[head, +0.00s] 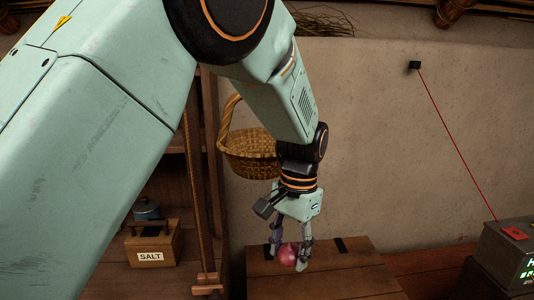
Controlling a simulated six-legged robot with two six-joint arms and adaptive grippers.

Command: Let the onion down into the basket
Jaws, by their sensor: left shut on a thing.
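The onion (288,254) is round and reddish-purple. My left gripper (288,256) is shut on it, with a finger on each side, and it shows in front of a wooden surface. The basket (246,146) is woven, tan, with a tall handle. It appears against the wall, up and to the left of the gripper. The onion is outside the basket. My right gripper is not in view.
A wooden chest or table top (325,275) lies below the gripper. A wooden box marked SALT (153,248) and a blue-grey pot (147,210) stand on the left shelf. A grey box with a lit display (510,255) is at right. A red cord (455,145) runs down the wall.

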